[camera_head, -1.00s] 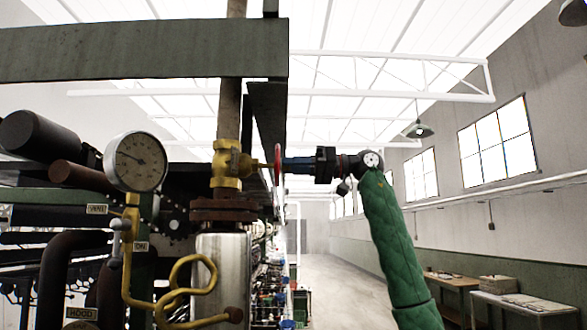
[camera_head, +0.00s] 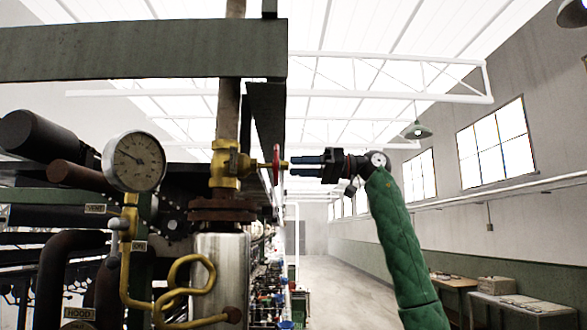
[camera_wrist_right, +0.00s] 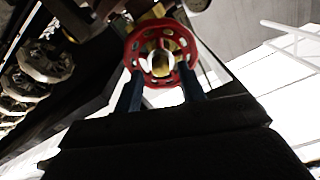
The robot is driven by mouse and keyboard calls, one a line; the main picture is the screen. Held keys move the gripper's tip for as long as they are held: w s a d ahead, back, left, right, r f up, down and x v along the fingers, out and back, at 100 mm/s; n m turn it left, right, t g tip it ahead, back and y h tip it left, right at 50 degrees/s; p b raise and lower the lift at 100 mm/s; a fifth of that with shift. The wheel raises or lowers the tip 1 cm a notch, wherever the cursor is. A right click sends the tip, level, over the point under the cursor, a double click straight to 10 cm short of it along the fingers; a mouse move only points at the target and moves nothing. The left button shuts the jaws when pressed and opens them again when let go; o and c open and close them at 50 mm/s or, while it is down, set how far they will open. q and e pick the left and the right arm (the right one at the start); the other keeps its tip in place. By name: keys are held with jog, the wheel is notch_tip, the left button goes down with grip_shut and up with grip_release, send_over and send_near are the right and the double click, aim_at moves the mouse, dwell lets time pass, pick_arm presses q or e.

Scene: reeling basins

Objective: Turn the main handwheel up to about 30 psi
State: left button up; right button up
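The red main handwheel (camera_head: 277,165) shows edge-on in the head view, on the stem of a yellow brass valve (camera_head: 226,164). The wrist view shows the handwheel (camera_wrist_right: 133,55) face-on, with holes in its rim and a brass hub. My left gripper is out of view.
A dark beam (camera_head: 140,50) crosses above the valve. A curled yellow pipe (camera_head: 190,290) and steel cylinder (camera_head: 220,265) stand below it. Machinery fills the left side. The aisle (camera_head: 335,270) at right is clear, with tables (camera_head: 510,305) along the wall.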

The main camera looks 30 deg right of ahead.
aim_at(281, 166)
jog(key=shift+w+a+m+p, duration=0.25)
jog(key=shift+a+m, duration=0.1)
jog(key=shift+m, duration=0.5)
jog(key=shift+w+a+m+p, duration=0.2)
jog(key=shift+a+m, duration=0.15)
jog(key=shift+m, duration=0.55)
jog(key=shift+w+a+m+p, duration=0.25)
jog(key=shift+a+m, duration=0.1)
jog(key=shift+m, duration=0.5)
jog(key=shift+s, duration=0.15)
jog(key=c, duration=0.9)
jog(key=shift+o, duration=0.2)
jog(key=n+b, duration=0.2)
jog(key=n, duration=0.3)
jog(key=shift+n+b, duration=0.3)
jog(key=shift+b, duration=0.05)
jog(key=o, duration=0.9)
jog(key=shift+c, duration=0.2)
